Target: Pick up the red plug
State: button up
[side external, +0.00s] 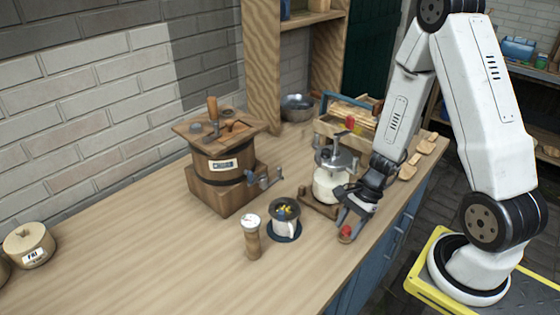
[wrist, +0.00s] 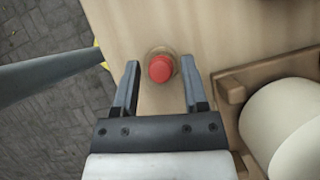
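The red plug (wrist: 161,69) is a small round red piece with a paler disc-like base around it, on the wooden counter near its edge. It also shows in the side external view (side external: 346,231). My gripper (wrist: 159,83) is open, with one finger on each side of the plug and a gap to both. The fingertips reach about level with the plug in the wrist view. In the side external view my gripper (side external: 352,216) is low over the counter and partly hides the plug. Whether it touches the plug cannot be told.
A white jar (side external: 327,186) in a wooden stand is close beside my gripper. A mug (side external: 286,226), a wooden shaker (side external: 252,240) and a wooden churn (side external: 222,165) stand to the left. The counter's front edge is close by; bare counter (side external: 160,255) lies at the left.

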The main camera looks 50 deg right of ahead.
aim_at(349, 227)
grip_shut()
jog(key=shift+r, duration=0.1)
notch_tip(349, 227, up, 10)
dwell(1.1)
dwell(0.7)
